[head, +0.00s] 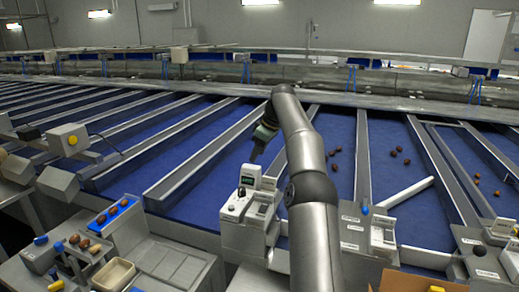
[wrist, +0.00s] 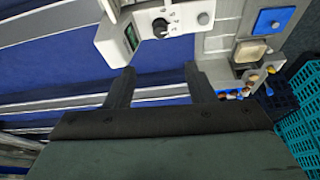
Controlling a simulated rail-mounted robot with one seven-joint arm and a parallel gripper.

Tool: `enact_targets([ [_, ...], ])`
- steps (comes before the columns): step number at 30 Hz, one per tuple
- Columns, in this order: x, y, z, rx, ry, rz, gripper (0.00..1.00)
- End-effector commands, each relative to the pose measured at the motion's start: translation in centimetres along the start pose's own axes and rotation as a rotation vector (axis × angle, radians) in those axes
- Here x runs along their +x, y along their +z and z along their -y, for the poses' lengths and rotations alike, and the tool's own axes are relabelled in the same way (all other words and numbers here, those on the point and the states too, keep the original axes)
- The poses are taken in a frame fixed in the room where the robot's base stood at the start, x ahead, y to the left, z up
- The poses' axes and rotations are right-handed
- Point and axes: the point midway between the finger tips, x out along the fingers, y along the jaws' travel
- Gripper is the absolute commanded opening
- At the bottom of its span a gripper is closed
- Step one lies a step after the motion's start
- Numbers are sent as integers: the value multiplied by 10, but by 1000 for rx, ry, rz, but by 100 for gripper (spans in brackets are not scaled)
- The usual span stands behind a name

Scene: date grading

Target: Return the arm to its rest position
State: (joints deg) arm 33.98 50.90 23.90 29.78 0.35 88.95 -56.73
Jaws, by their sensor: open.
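My gripper shows in the wrist view (wrist: 162,82) with its two dark fingers apart and nothing between them. In the head view my arm reaches up from the bottom centre and bends over, with the gripper (head: 254,158) pointing down at the far side of a white control box (head: 240,205). The gap between gripper and box is hard to judge. In the wrist view the control box (wrist: 165,30) with its dark knob lies beyond the fingertips.
Blue sorting lanes (head: 185,150) with metal dividers spread across the scene. Several dates (head: 393,152) lie on lanes to the right. A blue tray (head: 112,212) with dates and a cream bin (head: 113,275) are at lower left. Teal crates (wrist: 298,110) show at right in the wrist view.

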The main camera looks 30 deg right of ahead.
Motion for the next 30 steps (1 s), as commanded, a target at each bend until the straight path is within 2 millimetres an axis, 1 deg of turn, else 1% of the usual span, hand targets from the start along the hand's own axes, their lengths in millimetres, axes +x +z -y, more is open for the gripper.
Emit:
enact_targets([
  [1, -4, 0, 0, 0, 1, -1, 49],
  [4, -8, 0, 0, 0, 0, -1, 49],
  [18, -8, 0, 0, 0, 0, 0, 49],
  [20, -8, -2, 2, -1, 0, 2, 49],
  [21, -8, -5, 6, -1, -1, 6, 49],
  [23, -7, -13, 19, 1, -2, 21, 49],
  [26, -4, -31, 56, 14, 0, 66, 49],
  [27, -2, -38, 76, 25, 4, 89, 49],
  [28, -1, -42, 92, 37, 9, 107, 49],
  [29, 0, -44, 110, 49, 15, 125, 49],
  [30, 2, -44, 133, 69, 24, 149, 49],
])
